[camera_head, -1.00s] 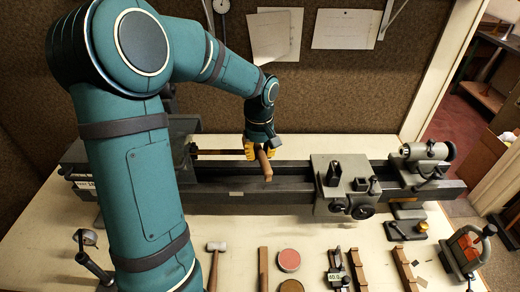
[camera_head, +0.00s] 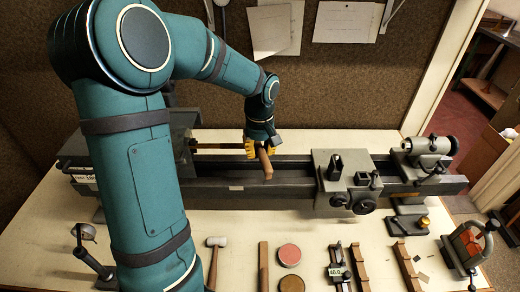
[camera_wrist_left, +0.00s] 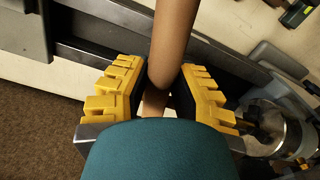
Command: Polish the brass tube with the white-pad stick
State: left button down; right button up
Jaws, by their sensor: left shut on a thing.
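The brass tube (camera_head: 216,147) sticks out to the right from the lathe's chuck at the left. My left gripper (camera_head: 259,148), with yellow fingers, is at the tube's right end, above the lathe bed. It is shut on a brown wooden stick (camera_head: 265,164), which slants down toward the front. In the left wrist view the stick (camera_wrist_left: 173,42) runs up from between the yellow fingers (camera_wrist_left: 158,95). The stick's white pad is hidden, so I cannot tell whether it touches the tube. My right gripper is not in view.
The lathe carriage (camera_head: 340,180) and tailstock (camera_head: 427,152) stand to the right on the bed.

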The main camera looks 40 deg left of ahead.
aim_at(260, 157)
pick_arm(q)
jog(key=shift+f+b, duration=0.3)
jog(key=shift+f, duration=0.1)
jog(key=shift+w+d, duration=0.15)
dwell(0.5)
jog(key=shift+f, duration=0.1)
dwell(0.6)
dwell(1.6)
dwell(0.6)
dwell(0.5)
jog(key=shift+s, duration=0.2)
dwell(0.3)
jog(key=shift+s+d+r+p, duration=0.6)
jog(key=shift+s+r, duration=0.15)
jog(key=shift+r, duration=0.05)
jog(key=shift+s+d+r+p, duration=0.55)
jog(key=shift+s+r, duration=0.2)
